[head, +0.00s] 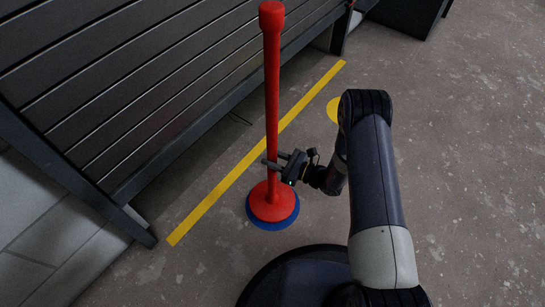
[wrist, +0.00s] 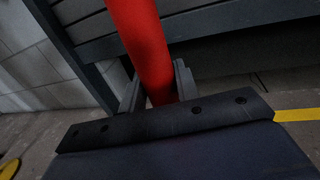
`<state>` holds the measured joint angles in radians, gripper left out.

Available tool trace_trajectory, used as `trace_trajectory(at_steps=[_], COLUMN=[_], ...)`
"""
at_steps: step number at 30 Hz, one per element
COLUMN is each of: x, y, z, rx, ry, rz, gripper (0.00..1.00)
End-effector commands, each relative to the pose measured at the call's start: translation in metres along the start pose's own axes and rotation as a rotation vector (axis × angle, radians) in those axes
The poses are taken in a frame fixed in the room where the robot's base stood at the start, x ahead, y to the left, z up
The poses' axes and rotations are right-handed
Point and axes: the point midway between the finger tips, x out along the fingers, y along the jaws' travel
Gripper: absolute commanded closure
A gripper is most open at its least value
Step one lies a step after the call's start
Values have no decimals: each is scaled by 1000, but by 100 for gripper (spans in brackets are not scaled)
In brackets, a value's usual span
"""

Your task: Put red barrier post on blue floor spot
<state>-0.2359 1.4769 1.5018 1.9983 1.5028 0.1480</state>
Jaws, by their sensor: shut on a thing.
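The red barrier post (head: 271,110) stands upright in the head view, with its round red base over the blue floor spot (head: 272,225). A rim of blue shows around the front and sides of the base. I cannot tell whether the base touches the floor. My gripper (head: 273,163) is shut on the post's lower shaft, coming from the right. In the wrist view the red shaft (wrist: 143,45) rises between my two fingers (wrist: 158,95), and the base is hidden.
A dark slatted bench (head: 130,90) stands behind and left of the post. A yellow floor line (head: 240,170) runs between bench and post. A yellow floor spot (head: 334,110) lies partly behind my arm. Concrete floor on the right is clear.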

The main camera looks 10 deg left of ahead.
Motion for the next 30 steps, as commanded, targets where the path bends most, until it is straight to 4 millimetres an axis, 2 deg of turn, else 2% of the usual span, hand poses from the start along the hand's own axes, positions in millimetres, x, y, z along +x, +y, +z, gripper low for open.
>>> trace_trajectory(at_steps=[9,22,23,30], x=[0,0,0,0], y=[-1,-1,0,0], z=[-33,-37,-39,-38], rx=[-2,-3,0,0], ry=[-5,-6,0,0], rz=[0,-1,-1,-1], gripper=[100,100,69,49])
